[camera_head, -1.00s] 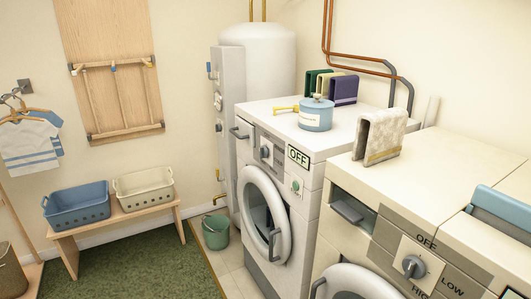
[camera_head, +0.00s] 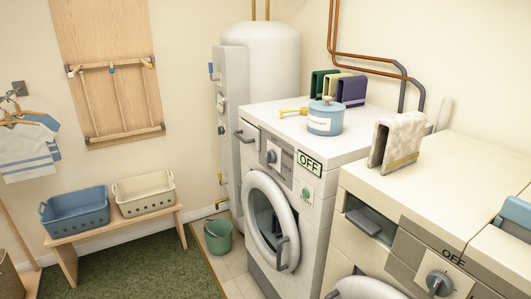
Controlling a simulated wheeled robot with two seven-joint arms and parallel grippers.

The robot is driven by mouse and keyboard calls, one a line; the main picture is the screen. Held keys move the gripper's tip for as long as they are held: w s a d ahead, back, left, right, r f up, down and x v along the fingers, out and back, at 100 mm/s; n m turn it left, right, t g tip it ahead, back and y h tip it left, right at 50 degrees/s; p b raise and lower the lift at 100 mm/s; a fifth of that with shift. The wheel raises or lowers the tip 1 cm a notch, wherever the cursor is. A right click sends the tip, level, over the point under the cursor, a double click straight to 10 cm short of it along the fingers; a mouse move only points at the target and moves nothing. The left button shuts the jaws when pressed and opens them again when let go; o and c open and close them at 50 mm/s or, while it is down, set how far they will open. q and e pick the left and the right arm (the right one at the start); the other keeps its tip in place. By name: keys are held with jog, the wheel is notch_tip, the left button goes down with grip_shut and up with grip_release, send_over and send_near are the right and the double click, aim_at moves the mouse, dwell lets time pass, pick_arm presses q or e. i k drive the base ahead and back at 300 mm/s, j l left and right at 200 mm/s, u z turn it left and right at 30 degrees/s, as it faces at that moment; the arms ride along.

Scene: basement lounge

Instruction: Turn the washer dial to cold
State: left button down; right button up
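The white washer (camera_head: 322,206) stands right of centre, with a round door (camera_head: 269,222) that looks shut. An OFF sign (camera_head: 310,163) and a round green button (camera_head: 306,194) are to the right of the dial. A second machine at the lower right has its own dial (camera_head: 438,284), with OFF printed above it. Neither of my grippers shows in the view.
A blue canister (camera_head: 326,118), a yellow scoop and folded cloths (camera_head: 351,90) are on the washer top. A green bucket (camera_head: 217,236) stands on the floor left of the washer. A bench (camera_head: 119,227) holds two baskets. The green rug (camera_head: 150,270) is clear.

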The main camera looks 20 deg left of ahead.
aim_at(270, 156)
jog(key=i+j, duration=0.15)
jog(key=j, duration=0.2)
jog(key=i+j+z, duration=0.15)
jog(key=j, duration=0.2)
jog(key=i+j, duration=0.15)
jog(key=j, duration=0.2)
jog(key=i+j+z, duration=0.15)
jog(key=j, duration=0.2)
jog(key=i+j, duration=0.1)
jog(key=j, duration=0.3)
jog(key=i+j+z, duration=0.15)
jog(key=j, duration=0.25)
jog(key=i+j, duration=0.1)
jog(key=j, duration=0.25)
